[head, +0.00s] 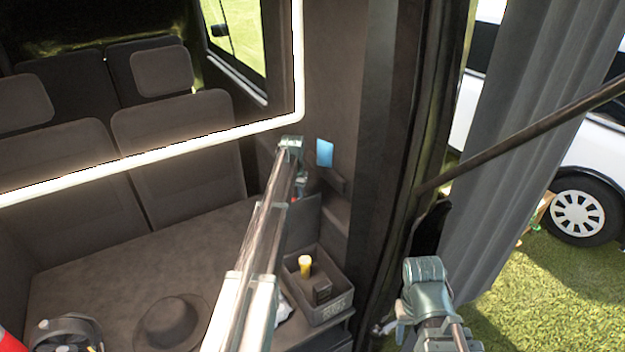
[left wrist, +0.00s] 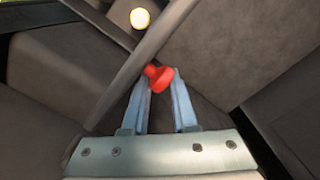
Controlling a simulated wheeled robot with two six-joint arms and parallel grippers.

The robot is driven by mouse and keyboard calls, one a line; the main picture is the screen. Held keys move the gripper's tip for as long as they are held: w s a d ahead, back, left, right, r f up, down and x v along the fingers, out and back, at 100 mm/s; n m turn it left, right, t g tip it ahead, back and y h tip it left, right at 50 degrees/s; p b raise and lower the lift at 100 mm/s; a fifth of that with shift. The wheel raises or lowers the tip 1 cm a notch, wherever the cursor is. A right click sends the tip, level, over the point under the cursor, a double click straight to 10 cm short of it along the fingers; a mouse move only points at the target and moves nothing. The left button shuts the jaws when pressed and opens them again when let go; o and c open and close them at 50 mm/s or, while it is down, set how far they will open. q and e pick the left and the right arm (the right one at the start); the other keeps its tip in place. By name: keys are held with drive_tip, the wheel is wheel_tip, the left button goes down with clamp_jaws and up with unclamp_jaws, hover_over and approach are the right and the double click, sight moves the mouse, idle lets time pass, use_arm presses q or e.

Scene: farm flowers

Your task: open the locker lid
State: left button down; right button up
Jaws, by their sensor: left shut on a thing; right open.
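My left gripper (left wrist: 160,82) is shut on a small red knob (left wrist: 158,77), with its two fingers on either side of it. In the head view the left arm reaches up the middle, and a bit of red shows by its far end, above a dark upright panel (head: 303,222). I cannot tell for sure whether this panel is the locker lid or how far it is open. My right gripper (head: 387,325) is at the lower right by the door frame, open and apart from the panel; its fingers are hard to make out.
A grey crate (head: 338,305) with a yellow-topped cylinder (head: 305,266) stands below the panel. A dark hat (head: 172,322) lies on the bench. A blue card (head: 325,153) is on the wall. The door frame (head: 395,170) and grey curtain (head: 530,120) bound the right.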

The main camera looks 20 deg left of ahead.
use_arm(q)
drive_tip(key=shift+w+a+r, duration=0.15)
drive_tip(key=shift+w+a, duration=0.1)
drive_tip(key=shift+a, duration=0.45)
drive_tip(key=shift+w+a+r, duration=0.1)
drive_tip(key=shift+w+a, duration=0.1)
drive_tip(key=shift+a, duration=0.45)
use_arm(e)
drive_tip(key=shift+r, duration=0.35)
use_arm(q)
drive_tip(key=c, duration=0.5)
unclamp_jaws()
use_arm(e)
drive_tip(key=shift+a, duration=0.1)
use_arm(q)
drive_tip(key=shift+w+d, duration=0.1)
